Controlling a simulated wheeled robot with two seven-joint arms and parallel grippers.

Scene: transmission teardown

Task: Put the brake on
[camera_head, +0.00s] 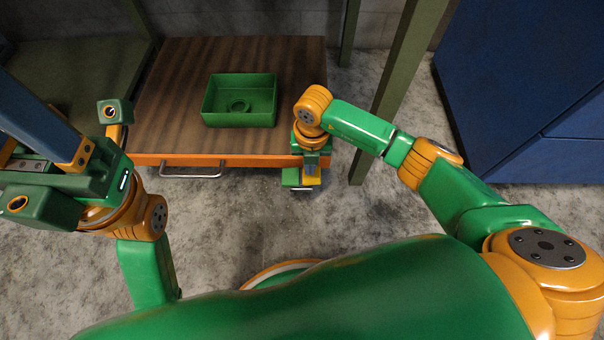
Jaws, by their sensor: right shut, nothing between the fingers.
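A low wooden-topped table or cart (170,82) with an orange front edge and a metal bar handle (192,173) stands ahead of me. I cannot make out a brake in this view. My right gripper (307,184) points down at the front right corner of the table, just outside its edge. It is shut and empty, though its fingertips are small and hard to see. My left gripper (68,182) is at the left, in front of the table's left side. Its fingers are not clear, so its opening cannot be told.
Olive posts (401,75) rise at the right, beside a large blue cabinet (520,80). The grey floor (245,205) in front of the table is clear.

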